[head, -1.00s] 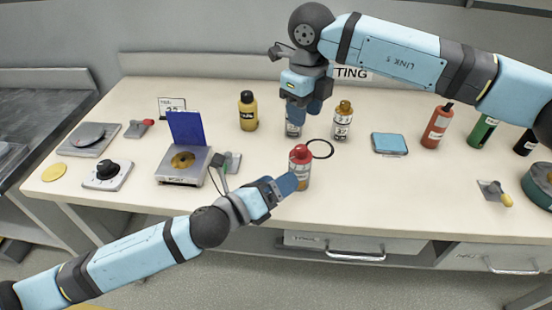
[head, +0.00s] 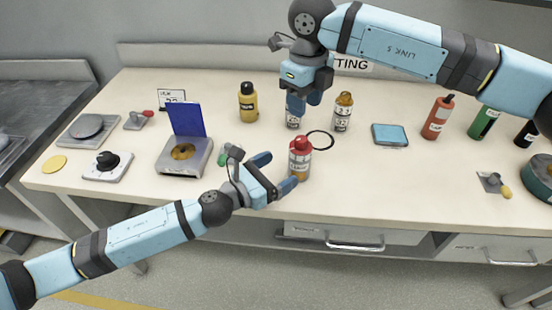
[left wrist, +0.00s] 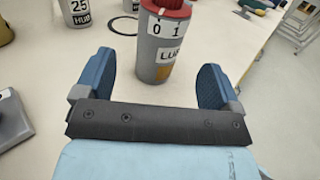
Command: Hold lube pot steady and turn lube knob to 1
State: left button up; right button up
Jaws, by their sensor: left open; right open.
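The lube pot (head: 299,168) is a grey cylinder with a red knob (head: 300,143) on top, upright near the table's front edge. In the left wrist view the pot (left wrist: 158,52) shows a "LUBE" label and the marks 0 and 1 under the red knob (left wrist: 170,5). Where the knob points is not clear. My left gripper (head: 275,172) is open just left of the pot, its fingers spread towards it. In the left wrist view the pot stands ahead between the open fingers (left wrist: 153,78). My right gripper (head: 304,103) is open above and behind, over another grey pot (head: 292,122).
A yellow-capped pot (head: 342,112) and a black ring (head: 320,140) are behind the lube pot. A yellow bottle (head: 248,103) and a blue-lidded device (head: 186,152) are left. A blue pad (head: 390,135) and a red bottle (head: 438,118) are right.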

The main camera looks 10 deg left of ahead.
aim_at(302, 139)
pick_arm(q)
jog(key=shift+f, duration=0.75)
jog(key=x, duration=0.7)
jog(key=shift+w+d, duration=0.15)
jog(key=shift+d, duration=0.05)
jog(key=shift+c, duration=0.3)
jog(key=c, duration=1)
jog(key=shift+c, duration=0.2)
pick_arm(e)
jog(key=shift+o, duration=1.3)
jog(key=shift+r+m, duration=0.9)
notch_tip(302, 139, down, 12)
jog(key=shift+r, duration=0.1)
jog(key=c, duration=0.9)
